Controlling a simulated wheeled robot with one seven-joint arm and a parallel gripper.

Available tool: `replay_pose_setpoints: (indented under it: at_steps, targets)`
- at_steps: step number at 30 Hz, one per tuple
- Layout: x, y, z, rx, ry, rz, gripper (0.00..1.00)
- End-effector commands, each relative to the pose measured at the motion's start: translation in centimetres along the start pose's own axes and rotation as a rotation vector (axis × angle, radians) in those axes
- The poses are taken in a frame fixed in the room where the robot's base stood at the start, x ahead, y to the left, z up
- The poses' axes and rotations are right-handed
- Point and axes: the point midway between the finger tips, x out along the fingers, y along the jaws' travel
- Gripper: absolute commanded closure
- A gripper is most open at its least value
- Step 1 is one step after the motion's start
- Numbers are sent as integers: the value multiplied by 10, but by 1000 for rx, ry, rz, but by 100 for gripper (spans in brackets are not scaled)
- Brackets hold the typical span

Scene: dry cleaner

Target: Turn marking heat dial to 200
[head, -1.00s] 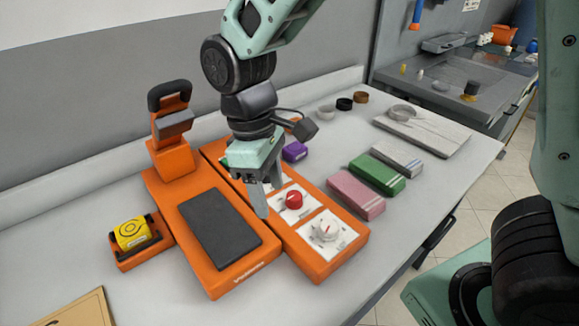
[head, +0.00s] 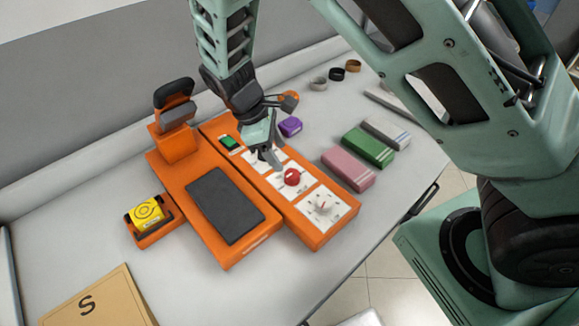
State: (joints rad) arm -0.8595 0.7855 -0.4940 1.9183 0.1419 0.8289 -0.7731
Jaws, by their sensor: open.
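The orange marking machine (head: 164,172) stands on the grey table, with a dark flat pad (head: 225,203) on its left part. Its orange control strip (head: 316,236) carries a row of white dial plates. A red dial (head: 292,177) sits on the middle plate and a white dial (head: 320,204) on the nearest plate. My gripper (head: 277,168) is open and empty, pointing down over the farther plate, close to the red dial. The dial markings are too small to read, so I cannot tell which is heat.
A green switch (head: 229,142) is at the strip's far end. A purple block (head: 290,127) and pink (head: 347,169), green (head: 368,147) and white (head: 386,134) stacks lie to the right. A yellow roll (head: 147,213) sits left; a tan envelope (head: 98,300) lies front left.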

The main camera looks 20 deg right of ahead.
Motion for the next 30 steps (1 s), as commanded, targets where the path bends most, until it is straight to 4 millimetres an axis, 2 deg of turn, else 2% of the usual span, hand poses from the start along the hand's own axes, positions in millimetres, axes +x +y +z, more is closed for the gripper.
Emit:
replay_pose_setpoints:
  at_steps: [6, 12, 18, 25, 26, 30]
  targets:
    - [44, 0, 2, 1, -4, -3, 41]
    - [70, 0, 1, 0, -2, -2, 41]
    - [80, 0, 0, 1, 0, -1, 41]
    - [80, 0, 0, 0, 0, -1, 41]
    - [80, 0, 0, 1, 1, -1, 47]
    - [80, 0, 0, 1, 1, -1, 86]
